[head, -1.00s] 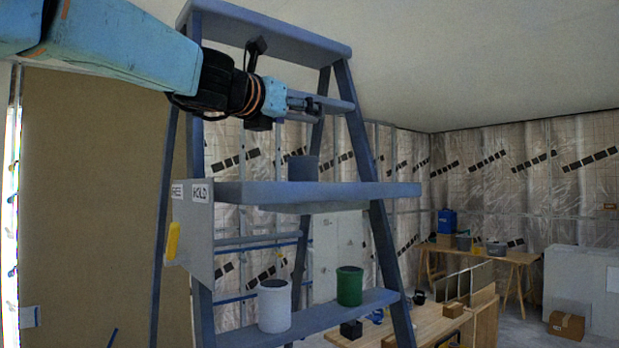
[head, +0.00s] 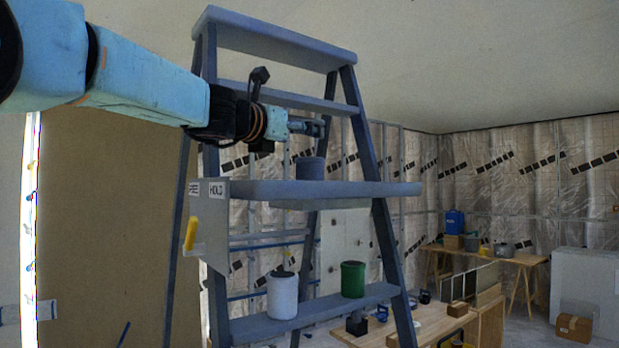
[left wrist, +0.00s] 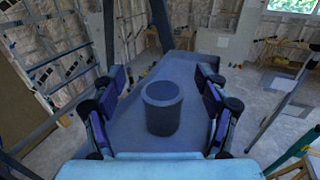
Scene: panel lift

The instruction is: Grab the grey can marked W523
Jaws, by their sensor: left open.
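A grey-blue can (head: 311,168) stands upright on the middle shelf (head: 330,189) of a blue stepladder. No W523 marking is legible on it. In the left wrist view the can (left wrist: 162,108) stands between the two open fingers of my left gripper (left wrist: 161,105), with a gap on both sides. In the head view my left gripper (head: 307,127) is just above the can, apart from it. My right gripper is not in view.
A white can (head: 282,296) and a green can (head: 352,280) stand on the lower shelf. A plate labelled HOLD (head: 215,190) with a yellow handle hangs at the shelf's left end. Ladder legs (head: 372,170) flank the shelf. A workbench (head: 430,322) is below.

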